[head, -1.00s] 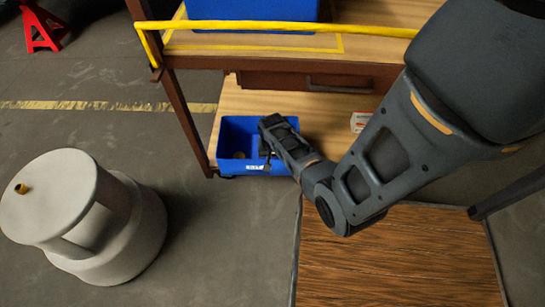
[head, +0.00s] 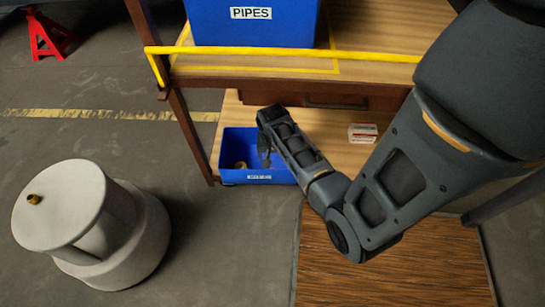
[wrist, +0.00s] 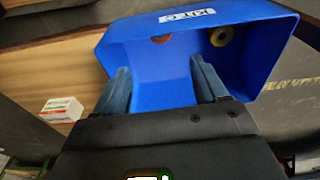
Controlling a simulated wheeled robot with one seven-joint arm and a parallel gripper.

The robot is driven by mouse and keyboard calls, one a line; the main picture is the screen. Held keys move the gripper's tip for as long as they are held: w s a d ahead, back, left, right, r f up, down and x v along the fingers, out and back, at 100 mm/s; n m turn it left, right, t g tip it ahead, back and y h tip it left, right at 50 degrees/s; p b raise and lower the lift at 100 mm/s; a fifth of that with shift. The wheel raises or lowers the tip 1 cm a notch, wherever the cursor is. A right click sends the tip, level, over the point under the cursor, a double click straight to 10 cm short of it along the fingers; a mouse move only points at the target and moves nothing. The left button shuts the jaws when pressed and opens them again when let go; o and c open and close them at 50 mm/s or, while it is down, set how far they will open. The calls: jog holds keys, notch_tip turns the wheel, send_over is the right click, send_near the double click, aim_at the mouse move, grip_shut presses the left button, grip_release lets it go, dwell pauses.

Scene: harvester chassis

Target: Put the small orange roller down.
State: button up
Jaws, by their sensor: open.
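A small orange-red piece (wrist: 160,39), probably the orange roller, shows by the wall inside the blue bin (wrist: 150,25) in the wrist view; it is partly hidden by the rim. A yellowish round part (wrist: 221,36) lies in the bin too and also shows in the head view (head: 240,166). My gripper (wrist: 163,85) is open, with nothing between its fingers, facing into the bin. In the head view my gripper (head: 265,148) is over the right part of the bin (head: 245,178), and my arm hides the bin's right side.
A bin labelled PIPES (head: 250,30) stands on the upper shelf behind a yellow rail (head: 280,56). A small red-and-white box (head: 362,132) sits on the lower wooden shelf (head: 345,155). A round step stool (head: 95,225) stands left. A red stand (head: 48,35) is farther back.

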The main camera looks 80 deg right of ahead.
jog(key=a+r+n+t+h, duration=0.1)
jog(key=a+r+n+t, duration=0.3)
jog(key=a, duration=0.6)
jog(key=a+r+n+t+h, duration=0.1)
jog(key=a+r+n+t, duration=0.25)
jog(key=a+r, duration=0.45)
jog(key=s+a+r+n+t+y, duration=0.1)
jog(key=s+a+r+n+t, duration=0.1)
jog(key=r, duration=0.6)
jog(key=s+a+r+n+t+y, duration=0.1)
jog(key=s+a+r+n+t, duration=0.1)
jog(key=a+r, duration=0.4)
jog(key=s+a+r+n+t+y, duration=0.1)
jog(key=s+a+r+n+t, duration=0.2)
jog(key=r, duration=0.8)
jog(key=shift+a+r+n, duration=0.2)
jog(key=shift+a+n, duration=0.75)
jog(key=shift+a, duration=0.15)
